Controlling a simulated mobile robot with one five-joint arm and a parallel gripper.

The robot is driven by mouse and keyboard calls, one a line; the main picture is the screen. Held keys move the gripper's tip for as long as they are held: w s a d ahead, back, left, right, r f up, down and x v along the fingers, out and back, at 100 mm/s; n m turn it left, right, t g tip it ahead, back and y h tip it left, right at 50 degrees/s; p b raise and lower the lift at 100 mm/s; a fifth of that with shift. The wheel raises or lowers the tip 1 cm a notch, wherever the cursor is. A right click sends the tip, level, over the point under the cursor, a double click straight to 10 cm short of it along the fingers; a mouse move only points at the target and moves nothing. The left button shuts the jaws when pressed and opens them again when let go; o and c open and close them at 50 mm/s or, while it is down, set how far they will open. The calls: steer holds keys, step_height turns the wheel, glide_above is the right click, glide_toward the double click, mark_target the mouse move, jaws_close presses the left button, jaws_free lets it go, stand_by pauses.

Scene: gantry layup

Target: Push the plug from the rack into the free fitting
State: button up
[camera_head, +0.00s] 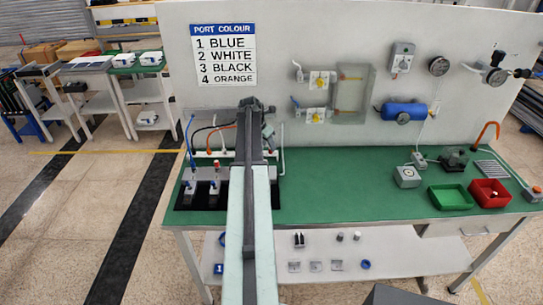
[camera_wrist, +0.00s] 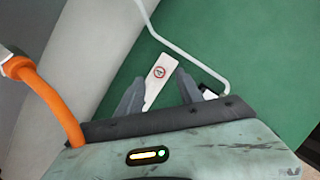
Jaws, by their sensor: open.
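My gripper (camera_wrist: 162,92) is open in the wrist view, its two grey fingers apart above the green bench, with nothing held. A white tag with a red prohibition sign (camera_wrist: 159,78) shows between and beyond the fingers. An orange hose (camera_wrist: 52,98) with a white end curves at the left, and a thin white hose (camera_wrist: 180,48) bends above. In the head view, the rack (camera_head: 215,153) is a pale bar with blue, black and orange hoses near it. Fittings (camera_head: 215,187) stand on a dark base at the bench's left. My arm hides part of this area, so the free fitting cannot be told.
A sign (camera_head: 223,55) lists 1 blue, 2 white, 3 black, 4 orange. On the green bench (camera_head: 330,190) stand a green bin (camera_head: 450,197), a red bin (camera_head: 489,193) and a white gauge box (camera_head: 407,177). The bench middle is clear. A panel rises behind.

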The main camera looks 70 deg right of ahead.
steer(key=b+x, duration=0.2)
steer(key=x, duration=0.1)
steer(key=shift+d+f, duration=0.1)
steer(key=shift+f, duration=0.25)
steer(key=shift+r, duration=0.2)
jaws_close()
steer(key=shift+r, duration=0.15)
steer(key=shift+r+p, duration=0.3)
steer(key=shift+p, duration=0.25)
step_height(320, 180, up, 3)
steer(key=p, duration=0.3)
steer(key=shift+r, duration=0.1)
steer(key=s+a+p, duration=0.1)
steer(key=s+a, duration=0.9)
steer(key=s, duration=0.2)
steer(key=shift+s+r, duration=0.35)
steer(key=shift+r, duration=0.15)
